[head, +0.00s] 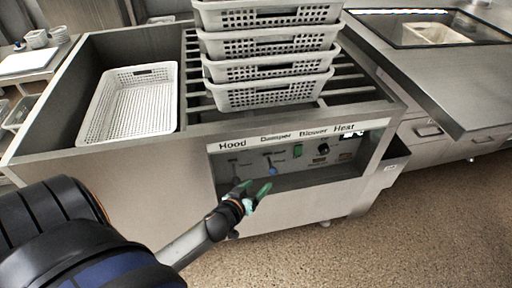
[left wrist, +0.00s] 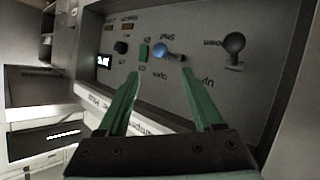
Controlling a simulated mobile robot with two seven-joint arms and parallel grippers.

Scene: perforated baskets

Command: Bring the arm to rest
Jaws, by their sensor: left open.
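My left arm comes in from the lower left in the head view. Its gripper (head: 254,192) has green fingers, is open, and is in front of the control panel (head: 243,168) of the steel machine. In the left wrist view the gripper (left wrist: 163,98) shows its two fingers apart with nothing between them. A lever with a blue knob (left wrist: 163,49) is just beyond the fingertips, and I cannot tell whether they touch it. A dark-knobbed lever (left wrist: 235,43) and a green switch (left wrist: 143,52) are on the same panel. My right gripper is not in view.
A white perforated basket (head: 84,128) lies in the machine's left bay. Several stacked baskets (head: 270,93) stand on the slatted rack. A steel counter (head: 440,75) with drawers is at the right. The floor (head: 400,225) at lower right is clear.

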